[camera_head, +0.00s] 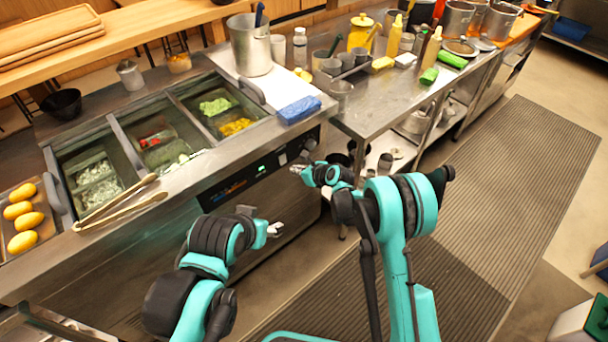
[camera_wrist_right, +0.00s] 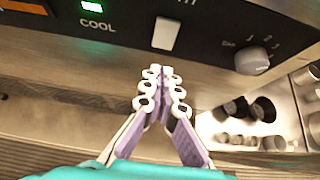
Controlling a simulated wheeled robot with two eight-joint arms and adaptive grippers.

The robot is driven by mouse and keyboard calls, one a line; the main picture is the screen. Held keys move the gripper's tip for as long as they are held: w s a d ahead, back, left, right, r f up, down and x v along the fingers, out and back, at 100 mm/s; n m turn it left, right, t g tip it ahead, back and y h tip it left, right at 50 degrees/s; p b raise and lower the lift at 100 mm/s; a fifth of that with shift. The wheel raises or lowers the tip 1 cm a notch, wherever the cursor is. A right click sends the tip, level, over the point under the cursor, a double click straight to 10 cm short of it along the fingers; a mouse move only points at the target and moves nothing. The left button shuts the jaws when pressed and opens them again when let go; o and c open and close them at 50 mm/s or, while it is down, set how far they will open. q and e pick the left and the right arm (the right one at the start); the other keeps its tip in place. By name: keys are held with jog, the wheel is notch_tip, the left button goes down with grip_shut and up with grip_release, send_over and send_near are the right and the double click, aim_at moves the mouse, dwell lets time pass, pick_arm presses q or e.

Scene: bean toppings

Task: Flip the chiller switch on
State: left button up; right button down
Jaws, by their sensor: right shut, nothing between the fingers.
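The chiller counter's control panel (camera_head: 250,172) is on its front face. In the right wrist view the black panel shows a pale rocker switch (camera_wrist_right: 166,33), a lit green indicator (camera_wrist_right: 92,6) above the word COOL, and a grey dial (camera_wrist_right: 252,60) at the right. My right gripper (camera_wrist_right: 163,72) is shut and empty, with its fingertips just below the switch; I cannot tell whether they touch the panel. In the head view the right gripper (camera_head: 298,170) is at the panel's right part. My left gripper (camera_head: 275,229) is low in front of the counter, its jaws unclear.
Tongs (camera_head: 120,203) lie along the counter's front edge. A blue cloth (camera_head: 299,109) lies at its right corner, near a metal pot (camera_head: 249,45). Striped floor mat (camera_head: 520,170) fills the open floor at right.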

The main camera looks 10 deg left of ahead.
aim_at(284, 163)
jog(key=shift+w+a+f+b, duration=0.15)
jog(key=shift+w+a+b, duration=0.15)
jog(key=shift+w+a, duration=0.45)
jog(key=shift+w+a+f+b, duration=0.1)
jog(key=shift+w+a+b, duration=0.15)
jog(key=shift+w+a, duration=0.4)
jog(key=shift+s+a, duration=0.15)
jog(key=shift+a+f, duration=0.1)
jog(key=shift+a, duration=0.15)
jog(key=shift+r, duration=0.85)
jog(key=shift+d, duration=0.1)
